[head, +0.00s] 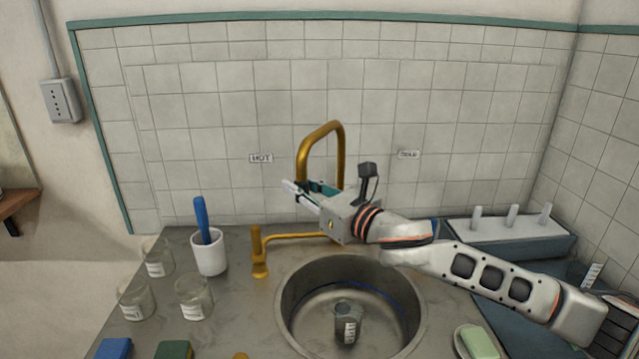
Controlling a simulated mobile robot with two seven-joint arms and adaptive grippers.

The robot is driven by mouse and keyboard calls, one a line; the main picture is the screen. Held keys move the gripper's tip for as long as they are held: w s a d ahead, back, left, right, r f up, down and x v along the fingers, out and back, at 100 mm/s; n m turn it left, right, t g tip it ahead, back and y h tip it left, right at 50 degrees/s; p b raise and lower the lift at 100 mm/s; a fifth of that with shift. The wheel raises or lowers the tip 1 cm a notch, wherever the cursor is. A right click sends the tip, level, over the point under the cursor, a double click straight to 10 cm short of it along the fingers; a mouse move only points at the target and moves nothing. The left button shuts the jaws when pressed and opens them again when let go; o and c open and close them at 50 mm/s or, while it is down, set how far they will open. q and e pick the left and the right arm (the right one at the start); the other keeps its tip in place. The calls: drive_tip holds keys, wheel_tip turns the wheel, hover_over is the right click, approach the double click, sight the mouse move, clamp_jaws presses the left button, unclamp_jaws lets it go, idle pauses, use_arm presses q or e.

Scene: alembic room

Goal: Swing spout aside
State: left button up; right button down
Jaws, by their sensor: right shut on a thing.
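The brass spout (322,131) is a tall gooseneck behind the sink, in front of the tiled wall. Its arch stands to the left of the sink's middle, and its lower part is hidden behind my right gripper. My right gripper (297,190) reaches in from the right over the back of the sink and is shut on the spout, low on its left side. The exact contact is partly hidden by the gripper body. The round steel sink (288,318) lies below and in front. My left gripper is not in view.
A beaker (346,324) stands in the sink. A brass tap handle (257,252) stands left of it. A white cup (209,257) with a blue-handled tool and several glass beakers (194,297) are on the left counter. A pegged rack (510,235) and green soap (479,343) are right.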

drive_tip(key=shift+w+a+p, duration=0.35)
drive_tip(key=shift+w+a, duration=0.15)
drive_tip(key=shift+a, duration=0.4)
drive_tip(key=shift+w+a+p, duration=0.3)
drive_tip(key=shift+w+a, duration=0.2)
drive_tip(key=shift+a, duration=0.35)
drive_tip(key=c, duration=1.8)
unclamp_jaws()
drive_tip(key=shift+d, duration=0.15)
drive_tip(key=v, duration=1.1)
drive_tip(key=shift+s+d, duration=0.25)
drive_tip(key=shift+s, duration=0.1)
